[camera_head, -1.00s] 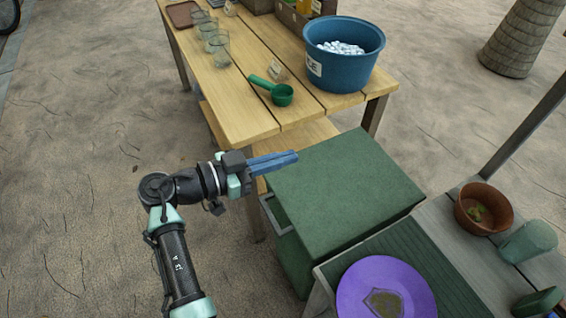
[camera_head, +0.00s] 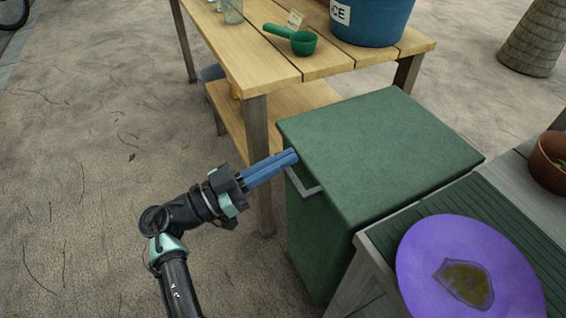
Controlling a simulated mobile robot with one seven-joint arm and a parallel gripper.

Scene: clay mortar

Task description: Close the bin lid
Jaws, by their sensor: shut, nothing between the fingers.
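The bin (camera_head: 317,237) is a dark green box standing between the wooden table and the grey counter. Its flat green lid (camera_head: 380,146) lies level over the top and appears shut. A grey metal handle (camera_head: 306,184) sticks out from the bin's left side, just under the lid edge. My gripper (camera_head: 294,156) has blue fingers, shut and empty. Its fingertips are at the lid's left edge, just above the handle; I cannot tell whether they touch the lid.
The wooden table (camera_head: 262,52) stands behind, with a green scoop (camera_head: 303,42) and a blue ice bucket (camera_head: 372,20). At lower right, a purple plate (camera_head: 425,262) lies on the counter beside a brown bowl (camera_head: 550,160).

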